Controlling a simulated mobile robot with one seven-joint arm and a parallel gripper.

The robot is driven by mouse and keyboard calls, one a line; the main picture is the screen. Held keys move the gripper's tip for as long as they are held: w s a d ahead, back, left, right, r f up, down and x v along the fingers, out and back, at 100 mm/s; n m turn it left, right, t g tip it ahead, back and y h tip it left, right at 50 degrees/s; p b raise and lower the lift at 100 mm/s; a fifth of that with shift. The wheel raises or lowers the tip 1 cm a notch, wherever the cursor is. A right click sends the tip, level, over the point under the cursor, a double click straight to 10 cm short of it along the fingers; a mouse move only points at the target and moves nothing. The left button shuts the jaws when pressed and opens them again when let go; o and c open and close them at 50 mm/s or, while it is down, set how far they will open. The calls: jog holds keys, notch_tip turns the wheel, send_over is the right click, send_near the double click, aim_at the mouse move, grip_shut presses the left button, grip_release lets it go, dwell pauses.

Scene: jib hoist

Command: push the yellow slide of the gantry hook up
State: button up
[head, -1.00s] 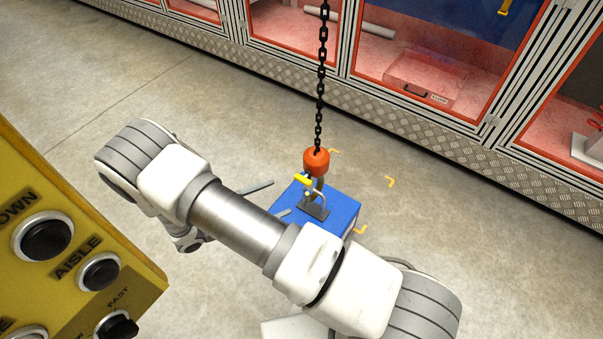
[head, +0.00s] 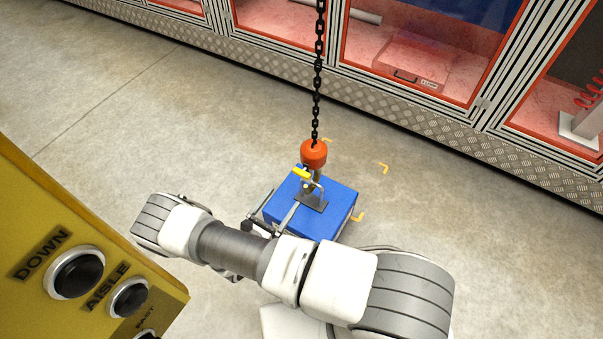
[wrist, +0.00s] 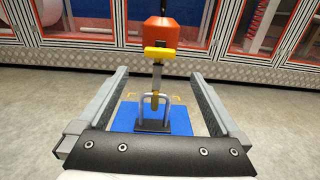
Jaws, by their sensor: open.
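The gantry hook hangs on a black chain, with an orange block (head: 313,153) on top; the block also shows in the wrist view (wrist: 161,31). The yellow slide (head: 300,173) sticks out just below the block and faces the camera in the wrist view (wrist: 160,54). The hook's lower part (wrist: 157,82) reaches down to the metal handle (wrist: 142,108) on the blue box (head: 338,203); I cannot tell whether it bears on it. My gripper (head: 270,204) is open and empty. In the wrist view its fingers (wrist: 160,83) stand wide to either side of the hook, apart from the slide.
A yellow control panel (head: 60,235) with black buttons stands at the lower left. Glazed cabinets with orange frames (head: 420,60) line the back, above a metal kick plate. Yellow corner marks (head: 384,168) lie on the floor around the box. The concrete floor is otherwise clear.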

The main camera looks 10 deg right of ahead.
aim_at(300, 176)
jog(key=b+x, duration=0.1)
jog(key=x, duration=1.1)
jog(key=shift+d+b, duration=0.1)
jog(key=shift+b, duration=0.25)
grip_shut()
